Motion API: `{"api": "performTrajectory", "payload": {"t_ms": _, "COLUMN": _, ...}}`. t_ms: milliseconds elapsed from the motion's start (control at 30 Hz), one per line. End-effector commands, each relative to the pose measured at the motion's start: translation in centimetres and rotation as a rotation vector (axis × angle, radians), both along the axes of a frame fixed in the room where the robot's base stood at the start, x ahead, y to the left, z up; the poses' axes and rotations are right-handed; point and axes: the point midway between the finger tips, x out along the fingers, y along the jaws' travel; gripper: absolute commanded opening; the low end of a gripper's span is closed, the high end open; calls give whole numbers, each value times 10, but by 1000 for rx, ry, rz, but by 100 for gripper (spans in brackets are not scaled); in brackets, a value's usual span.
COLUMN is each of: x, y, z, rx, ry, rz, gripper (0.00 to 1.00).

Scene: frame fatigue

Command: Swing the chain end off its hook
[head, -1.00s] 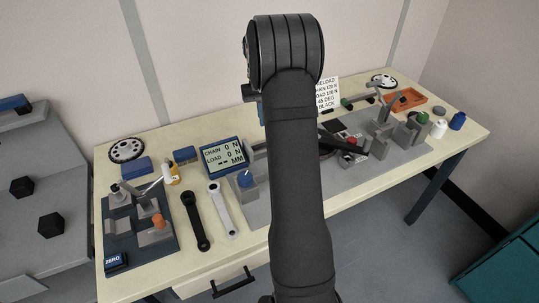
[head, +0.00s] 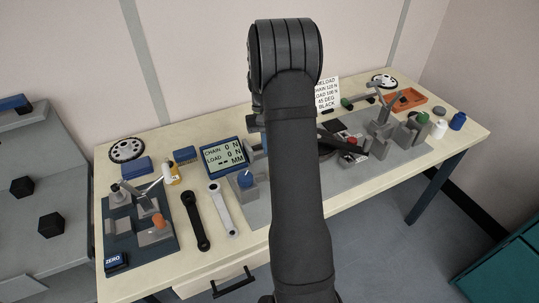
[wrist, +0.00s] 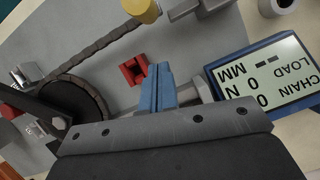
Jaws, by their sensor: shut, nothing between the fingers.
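My gripper (wrist: 157,82), with blue fingers, is shut and empty above the fixture in the wrist view. The dark chain (wrist: 97,42) runs beside a dark round chainring (wrist: 72,100). One run reaches up toward a yellow cylinder (wrist: 143,9) at the top edge. A small red notched block (wrist: 133,70) lies just left of the fingertips, apart from them as far as I can see. I cannot make out the chain's hook or which end sits on it. In the head view my arm hides the gripper and the chain.
The display (head: 222,155) reads chain 0 N, load 0 N; it stands close right of my fingers in the wrist view (wrist: 268,78). A black crank arm (head: 196,221) and a grey one (head: 222,209) lie at the front. An orange tray (head: 407,100) is at far right.

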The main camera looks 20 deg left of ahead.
Motion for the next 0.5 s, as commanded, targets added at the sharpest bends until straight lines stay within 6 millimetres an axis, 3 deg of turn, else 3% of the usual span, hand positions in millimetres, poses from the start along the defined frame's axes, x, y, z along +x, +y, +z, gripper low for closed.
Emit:
{"api": "performTrajectory", "payload": {"t_ms": 233, "x": -26, "y": -17, "z": -4, "rx": -1, "ry": 1, "rz": 0, "gripper": 0}}
{"api": "performTrajectory", "payload": {"t_ms": 500, "x": -35, "y": -22, "z": -4, "rx": 1, "ry": -1, "rz": 0, "gripper": 0}}
